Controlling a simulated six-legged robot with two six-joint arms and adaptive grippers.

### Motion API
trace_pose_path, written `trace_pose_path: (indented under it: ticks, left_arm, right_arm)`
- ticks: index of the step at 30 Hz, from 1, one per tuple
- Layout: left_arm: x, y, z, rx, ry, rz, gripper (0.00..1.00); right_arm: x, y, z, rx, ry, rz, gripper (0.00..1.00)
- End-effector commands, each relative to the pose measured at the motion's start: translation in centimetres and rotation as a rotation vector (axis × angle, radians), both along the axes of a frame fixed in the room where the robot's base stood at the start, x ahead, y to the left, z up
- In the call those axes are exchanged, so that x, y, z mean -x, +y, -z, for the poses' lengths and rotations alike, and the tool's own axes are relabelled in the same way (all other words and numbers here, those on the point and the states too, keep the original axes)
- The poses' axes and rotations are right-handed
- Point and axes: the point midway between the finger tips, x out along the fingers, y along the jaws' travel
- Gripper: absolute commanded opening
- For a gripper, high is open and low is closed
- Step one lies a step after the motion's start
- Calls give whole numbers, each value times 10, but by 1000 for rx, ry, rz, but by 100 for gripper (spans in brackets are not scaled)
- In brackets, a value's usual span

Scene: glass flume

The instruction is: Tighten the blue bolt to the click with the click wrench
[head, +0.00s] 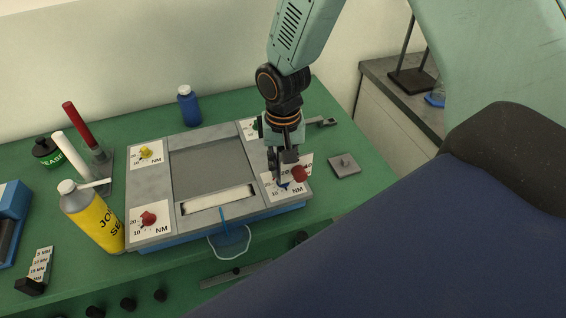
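A grey fixture plate (150,190) lies on the green bench with a white NM dial card at each corner. A small blue part, apparently the blue bolt (283,186), shows at the near right card (270,190), mostly hidden by a gripper. That gripper (281,173), which I take as my right one, hangs from above with its fingers pointing down just over the blue part. A red round knob (300,174) is right beside the fingers; I cannot tell what it belongs to. Whether the fingers are shut or hold a wrench is unclear. My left gripper is out of view.
A yellow bolt (146,152) and a red one (149,218) sit at the left cards. A clear blue-rimmed dish (230,242) is in front.

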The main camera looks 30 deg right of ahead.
Motion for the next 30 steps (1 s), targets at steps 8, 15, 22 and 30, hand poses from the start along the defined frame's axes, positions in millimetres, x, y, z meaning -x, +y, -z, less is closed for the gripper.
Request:
trace_pose_path:
  ticks: [8, 15, 22, 30]
  left_arm:
    - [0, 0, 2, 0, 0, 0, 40]
    - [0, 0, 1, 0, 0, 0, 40]
    - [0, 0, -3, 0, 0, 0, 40]
    - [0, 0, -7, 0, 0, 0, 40]
  right_arm:
    - [-1, 0, 3, 1, -2, 0, 0]
    - [-1, 0, 2, 0, -2, 2, 0]
    - [0, 0, 2, 1, -1, 74, 0]
    - [0, 0, 2, 0, -1, 172, 0]
